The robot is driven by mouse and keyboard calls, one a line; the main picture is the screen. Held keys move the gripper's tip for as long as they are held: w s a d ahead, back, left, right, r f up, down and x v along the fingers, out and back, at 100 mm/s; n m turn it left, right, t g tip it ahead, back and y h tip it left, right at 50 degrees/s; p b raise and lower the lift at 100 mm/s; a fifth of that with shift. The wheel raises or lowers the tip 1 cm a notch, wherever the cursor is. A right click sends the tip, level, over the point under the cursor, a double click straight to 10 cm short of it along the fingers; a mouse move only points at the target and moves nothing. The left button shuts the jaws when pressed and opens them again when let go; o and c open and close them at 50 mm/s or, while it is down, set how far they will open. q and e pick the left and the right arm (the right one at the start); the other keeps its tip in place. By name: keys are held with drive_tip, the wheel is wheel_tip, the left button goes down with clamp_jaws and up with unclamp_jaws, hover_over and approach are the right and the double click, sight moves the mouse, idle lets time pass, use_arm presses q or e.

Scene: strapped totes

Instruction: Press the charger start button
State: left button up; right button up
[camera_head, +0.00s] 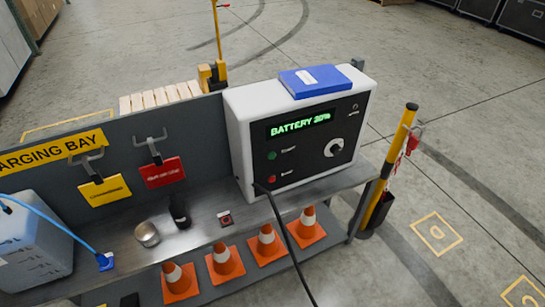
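The charger (303,160) is a white box with a dark front panel, standing on the right end of the grey bench. Its display (299,123) shows green text that reads like "BATTERY 30%". A green button (271,156) is on the left of the panel, with a small label beside it that I cannot read clearly. A red button (271,178) sits below it, also with a small label. A white-ringed knob (334,147) is at the right. A black cable (289,240) runs from the charger's lower left corner down out of view. Neither of my grippers shows.
A blue binder (314,80) lies on the charger. A metal cup (147,234), a black bottle-like item (179,212) and a small red item (225,218) stand on the bench. A yellow post (391,165) stands at right.

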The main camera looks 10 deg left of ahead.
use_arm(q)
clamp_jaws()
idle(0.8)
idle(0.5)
